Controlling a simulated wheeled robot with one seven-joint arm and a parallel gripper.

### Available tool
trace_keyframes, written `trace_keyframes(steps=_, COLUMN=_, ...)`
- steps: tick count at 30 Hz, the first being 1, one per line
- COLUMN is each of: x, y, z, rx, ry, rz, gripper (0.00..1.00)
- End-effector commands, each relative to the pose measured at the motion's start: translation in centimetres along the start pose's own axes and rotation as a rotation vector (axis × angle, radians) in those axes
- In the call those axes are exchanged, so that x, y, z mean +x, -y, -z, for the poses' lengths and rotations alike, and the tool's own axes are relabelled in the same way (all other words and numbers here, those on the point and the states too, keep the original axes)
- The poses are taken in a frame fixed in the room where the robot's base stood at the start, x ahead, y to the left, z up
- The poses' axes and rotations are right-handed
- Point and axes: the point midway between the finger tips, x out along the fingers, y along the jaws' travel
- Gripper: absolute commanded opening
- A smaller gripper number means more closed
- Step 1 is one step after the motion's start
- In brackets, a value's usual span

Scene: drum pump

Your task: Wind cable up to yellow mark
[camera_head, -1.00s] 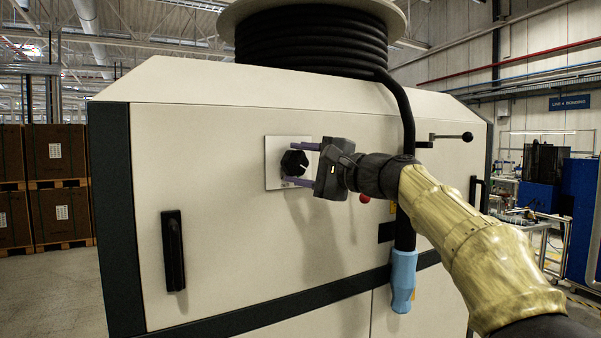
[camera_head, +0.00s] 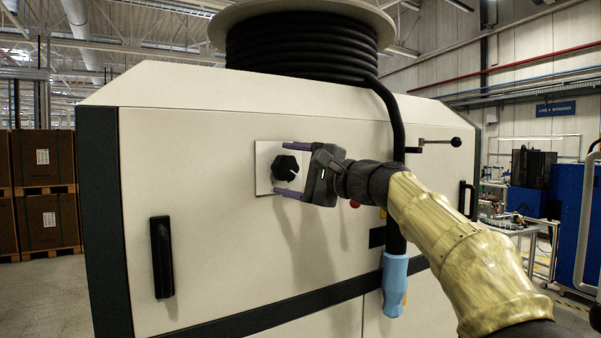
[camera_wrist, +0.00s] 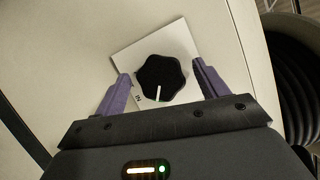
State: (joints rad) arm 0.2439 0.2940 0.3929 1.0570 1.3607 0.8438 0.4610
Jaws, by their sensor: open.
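A black lobed knob (camera_head: 284,168) sits on a pale square plate (camera_head: 263,178) on the front of the cabinet. In the wrist view the knob (camera_wrist: 163,79) shows a white pointer line, and the plate carries a mark reading "IN". My gripper (camera_head: 286,169) is open, with its purple fingers on either side of the knob; I cannot tell whether they touch it. Black cable (camera_head: 300,45) is wound on a pale reel (camera_head: 225,28) on top of the cabinet. Its free length runs down the front to a light-blue end piece (camera_head: 395,278). No yellow mark on the cable is clearly visible.
The cabinet (camera_head: 220,240) has a black handle (camera_head: 161,257) at left and a lever (camera_head: 440,142) at right. A red button (camera_head: 354,204) is partly hidden behind my arm. Stacked brown boxes (camera_head: 45,185) stand at far left. Floor at lower left is clear.

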Motion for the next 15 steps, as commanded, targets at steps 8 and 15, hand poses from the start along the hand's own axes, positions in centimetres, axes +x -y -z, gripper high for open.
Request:
trace_keyframes(steps=8, x=-2.8, y=-0.3, z=0.1, rx=-0.003, ry=-0.004, rz=0.001, gripper=0.73)
trace_keyframes(steps=15, x=-7.5, y=-0.3, z=0.1, rx=-0.003, ry=-0.005, rz=0.002, gripper=0.73)
